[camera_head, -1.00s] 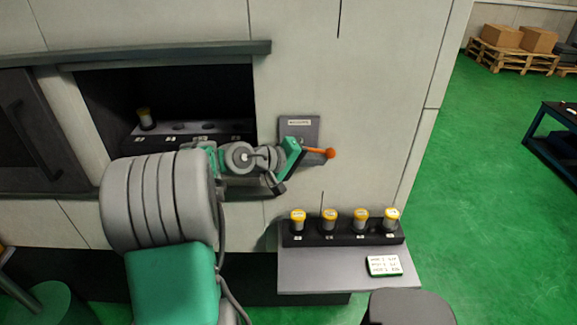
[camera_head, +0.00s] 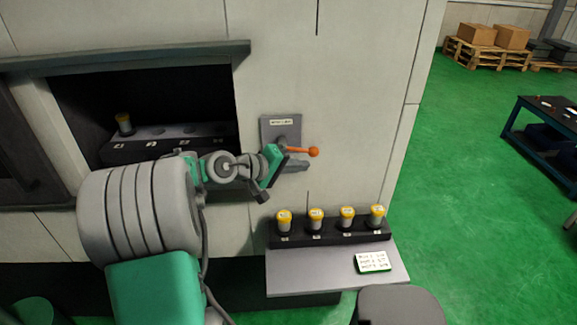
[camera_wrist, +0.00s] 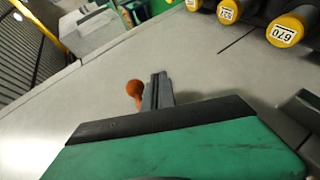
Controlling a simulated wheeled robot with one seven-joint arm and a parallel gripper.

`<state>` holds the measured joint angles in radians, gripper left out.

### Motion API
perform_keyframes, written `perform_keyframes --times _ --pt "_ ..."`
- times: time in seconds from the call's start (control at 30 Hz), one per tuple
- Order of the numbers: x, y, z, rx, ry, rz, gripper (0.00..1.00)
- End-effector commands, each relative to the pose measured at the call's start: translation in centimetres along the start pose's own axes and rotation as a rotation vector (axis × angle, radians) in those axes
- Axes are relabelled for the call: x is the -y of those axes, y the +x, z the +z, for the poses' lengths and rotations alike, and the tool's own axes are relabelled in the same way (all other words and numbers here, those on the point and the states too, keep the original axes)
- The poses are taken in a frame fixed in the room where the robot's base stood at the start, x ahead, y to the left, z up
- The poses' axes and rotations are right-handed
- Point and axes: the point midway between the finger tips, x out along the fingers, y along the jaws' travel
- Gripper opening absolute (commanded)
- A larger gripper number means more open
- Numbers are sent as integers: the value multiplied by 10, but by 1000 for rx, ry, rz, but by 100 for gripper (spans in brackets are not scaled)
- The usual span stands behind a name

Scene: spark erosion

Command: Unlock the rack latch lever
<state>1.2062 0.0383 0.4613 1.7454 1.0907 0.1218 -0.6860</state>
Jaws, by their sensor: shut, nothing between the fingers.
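The rack latch lever is a short orange bar ending in a round orange knob (camera_head: 313,152). It sticks out to the right, near horizontal, from a grey labelled plate (camera_head: 268,131) on the machine wall. My gripper (camera_head: 300,166) is shut and empty just below the lever, its grey fingers pointing right. In the wrist view, the closed fingers (camera_wrist: 158,90) lie beside the orange knob (camera_wrist: 134,89), which shows just left of them. Whether they touch the lever is not clear. The lever's pivot is partly hidden in the head view.
Below right, a grey shelf (camera_head: 320,275) carries a black holder (camera_head: 328,233) with several yellow-capped containers and a white label card (camera_head: 373,261).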

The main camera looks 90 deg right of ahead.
Motion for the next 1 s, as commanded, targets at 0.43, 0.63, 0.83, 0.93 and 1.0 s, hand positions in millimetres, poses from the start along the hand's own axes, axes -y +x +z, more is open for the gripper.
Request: perform_keyframes --times 0.43,0.63,0.83,0.93,1.0 --pt "69 -65 15 -5 -3 -1 0" --pt "76 -79 17 -2 -1 0 0" --pt "76 -80 18 -1 -1 0 0" --pt "76 -80 17 -2 -1 0 0" --pt "76 -80 17 -2 0 0 0"
